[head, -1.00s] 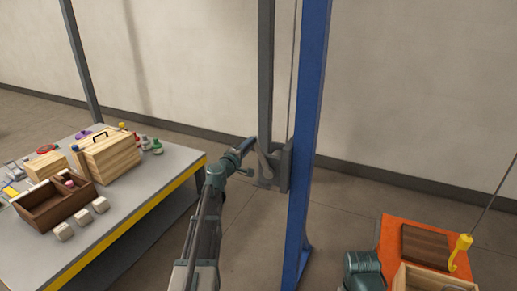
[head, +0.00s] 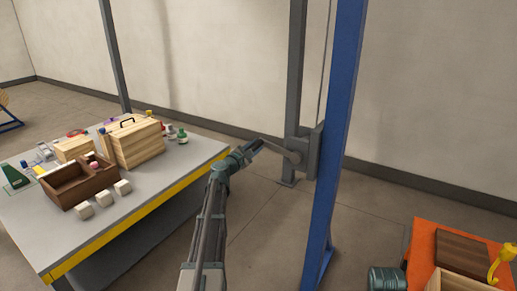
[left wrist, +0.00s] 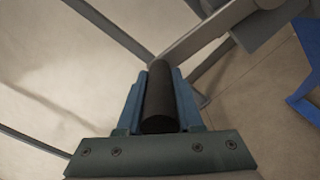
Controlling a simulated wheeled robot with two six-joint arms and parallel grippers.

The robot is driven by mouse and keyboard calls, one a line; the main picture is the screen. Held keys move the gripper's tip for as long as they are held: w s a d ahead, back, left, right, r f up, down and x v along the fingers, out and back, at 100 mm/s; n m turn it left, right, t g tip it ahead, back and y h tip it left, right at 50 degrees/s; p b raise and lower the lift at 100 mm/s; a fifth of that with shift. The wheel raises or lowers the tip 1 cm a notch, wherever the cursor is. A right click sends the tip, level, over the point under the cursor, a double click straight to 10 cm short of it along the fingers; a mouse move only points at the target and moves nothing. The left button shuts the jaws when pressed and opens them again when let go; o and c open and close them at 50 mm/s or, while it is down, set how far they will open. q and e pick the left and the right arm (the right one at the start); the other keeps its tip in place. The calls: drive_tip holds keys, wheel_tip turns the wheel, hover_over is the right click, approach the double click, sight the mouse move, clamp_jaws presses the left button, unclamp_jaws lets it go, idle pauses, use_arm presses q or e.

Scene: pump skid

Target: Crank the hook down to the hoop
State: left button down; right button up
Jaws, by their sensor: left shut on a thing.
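My left gripper (head: 256,146) is shut on the crank's dark round handle, left of the winch (head: 310,152) on the blue post. In the left wrist view the handle (left wrist: 159,100) lies between my two blue fingers (left wrist: 160,105). The grey crank arm (head: 280,148) runs from the winch up and left to the handle. I cannot make out the hoop. My right gripper is not in view.
The blue post (head: 337,150) stands close to the winch. A grey table (head: 150,228) with a yellow edge stands left, bearing wooden boxes, blocks and bottles. An orange surface (head: 424,252) at lower right carries a dark board (head: 462,252) and the light box (head: 452,282).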

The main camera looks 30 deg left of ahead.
use_arm(q)
wheel_tip(320, 180, down, 11)
drive_tip(key=d+n+b, duration=0.1)
drive_tip(key=n+b, duration=0.5)
drive_tip(key=b, duration=0.3)
drive_tip(key=shift+d+n+b, duration=0.3)
drive_tip(key=shift+d+b, duration=0.05)
drive_tip(key=shift+d, duration=0.05)
drive_tip(key=c, duration=0.6)
unclamp_jaws()
drive_tip(key=s, duration=1.4)
drive_tip(key=shift+a, duration=0.2)
drive_tip(key=shift+w, duration=0.1)
